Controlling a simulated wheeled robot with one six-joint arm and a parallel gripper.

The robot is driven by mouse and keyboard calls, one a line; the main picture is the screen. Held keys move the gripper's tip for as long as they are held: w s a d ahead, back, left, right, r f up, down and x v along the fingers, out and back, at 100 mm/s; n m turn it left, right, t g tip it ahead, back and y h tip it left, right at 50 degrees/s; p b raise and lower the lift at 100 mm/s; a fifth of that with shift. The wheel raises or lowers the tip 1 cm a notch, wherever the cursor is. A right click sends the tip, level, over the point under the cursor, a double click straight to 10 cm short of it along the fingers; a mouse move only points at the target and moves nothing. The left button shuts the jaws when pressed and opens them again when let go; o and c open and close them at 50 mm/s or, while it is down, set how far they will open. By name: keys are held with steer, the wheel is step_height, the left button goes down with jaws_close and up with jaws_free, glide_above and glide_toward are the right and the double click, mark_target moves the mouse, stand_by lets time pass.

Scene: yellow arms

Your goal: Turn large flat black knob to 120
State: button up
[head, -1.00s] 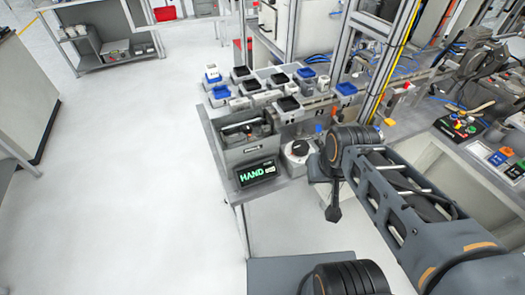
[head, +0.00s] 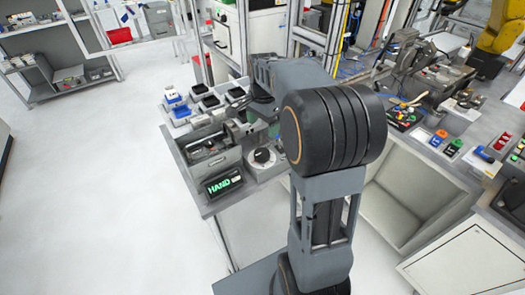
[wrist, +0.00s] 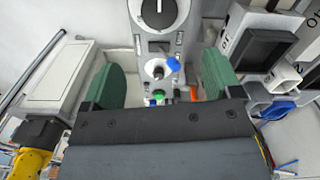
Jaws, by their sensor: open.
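The large flat black knob (head: 262,155), with a light pointer line, sits on a round pale dial on the bench. It also shows at the top edge of the wrist view (wrist: 159,12), partly cut off. Its scale numbers are too small to read. My gripper (wrist: 165,78) is open and empty, with green fingers on either side of the lower part of the knob's panel (wrist: 181,40). In the wrist view the knob lies beyond the fingertips, not between them. In the head view my arm hides most of the gripper.
A blue-tipped switch (wrist: 173,64) and a green button (wrist: 157,94) lie below the knob. Small black and blue trays (head: 208,102) are behind. Open floor lies at left.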

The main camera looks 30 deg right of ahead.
mark_target(263, 152)
step_height(263, 152, down, 12)
steer(key=shift+f, duration=0.25)
stand_by(0.3)
steer(key=c, duration=0.9)
